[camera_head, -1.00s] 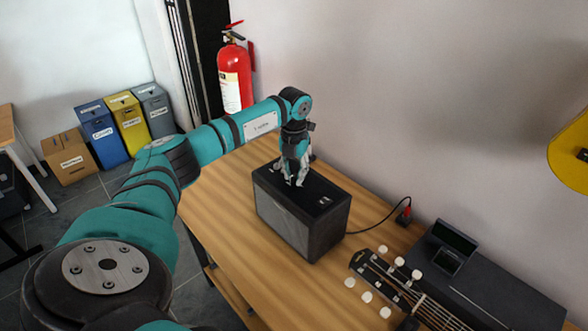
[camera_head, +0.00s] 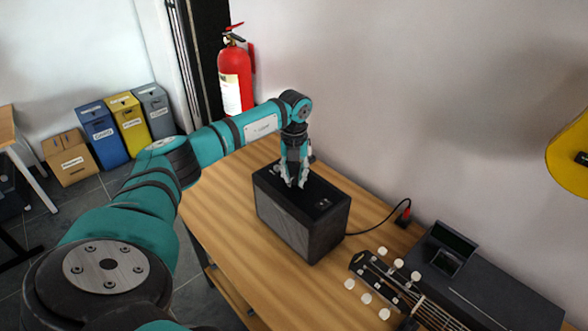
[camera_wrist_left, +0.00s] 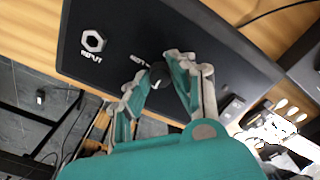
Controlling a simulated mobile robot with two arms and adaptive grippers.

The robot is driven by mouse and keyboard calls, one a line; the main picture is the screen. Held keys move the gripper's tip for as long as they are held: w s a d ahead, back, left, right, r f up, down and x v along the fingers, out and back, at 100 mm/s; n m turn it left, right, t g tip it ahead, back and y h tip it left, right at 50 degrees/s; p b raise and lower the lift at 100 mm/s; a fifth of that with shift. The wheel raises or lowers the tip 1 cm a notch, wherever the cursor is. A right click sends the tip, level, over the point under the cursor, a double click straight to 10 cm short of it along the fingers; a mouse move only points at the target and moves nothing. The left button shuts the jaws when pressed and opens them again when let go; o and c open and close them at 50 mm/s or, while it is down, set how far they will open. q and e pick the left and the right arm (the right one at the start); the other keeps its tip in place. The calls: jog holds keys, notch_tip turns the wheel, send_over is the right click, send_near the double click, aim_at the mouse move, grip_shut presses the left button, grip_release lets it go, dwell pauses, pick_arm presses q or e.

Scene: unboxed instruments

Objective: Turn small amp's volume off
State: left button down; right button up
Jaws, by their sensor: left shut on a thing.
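The small amp (camera_head: 303,215) is a black box with a dark grey front, standing on the wooden table in the head view. My left gripper (camera_head: 297,184) points down at the amp's top panel. In the left wrist view the amp's top (camera_wrist_left: 115,35) shows a hexagonal input jack (camera_wrist_left: 93,41) and a small dark round knob (camera_wrist_left: 158,72). There my left gripper (camera_wrist_left: 160,76) has its fingertips on either side of this knob and is shut on it. Part of the knob's label is hidden by the fingers. My right gripper is in neither view.
A guitar headstock (camera_head: 385,283) and a dark case-like box (camera_head: 490,285) lie on the table (camera_head: 222,218) right of the amp. A cable runs from the amp to a red plug (camera_head: 404,213). A fire extinguisher (camera_head: 236,78) hangs behind.

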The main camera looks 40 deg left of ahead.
aim_at(294, 177)
pick_arm(q)
jog(key=c, duration=1.1)
grip_release()
jog(key=shift+r, duration=0.15)
notch_tip(294, 177, up, 12)
jog(key=shift+f, duration=0.1)
